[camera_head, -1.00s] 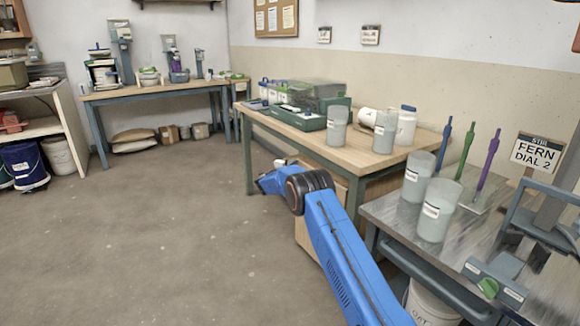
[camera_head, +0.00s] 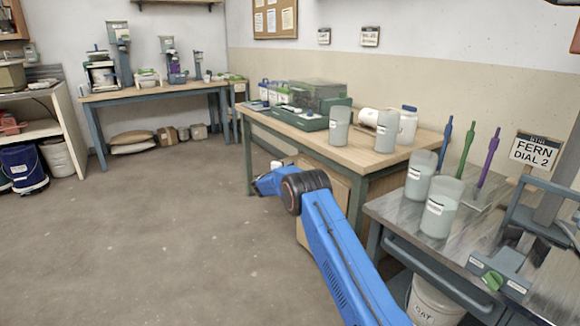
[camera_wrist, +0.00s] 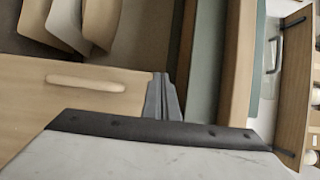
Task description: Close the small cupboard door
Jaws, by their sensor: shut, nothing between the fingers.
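A light wood panel with a long pale pull, which looks like the small cupboard door (camera_wrist: 50,105), fills the lower left of the wrist view. The wooden cupboard (camera_head: 338,186) under the middle table shows in the head view, partly hidden behind my blue arm. I cannot tell how far the door stands open. My gripper (camera_wrist: 162,82) has its grey fingers together and empty, at the panel's right edge in the wrist view. I cannot tell whether they touch it. In the head view my gripper's end is small and its fingers are unclear.
The middle table (camera_head: 395,163) stands above the cupboard, bearing jars and a green machine (camera_head: 318,107). A metal-topped bench (camera_head: 400,213) with two jars is close on the right. A white bucket (camera_head: 432,303) stands beneath it. The floor on the left is clear.

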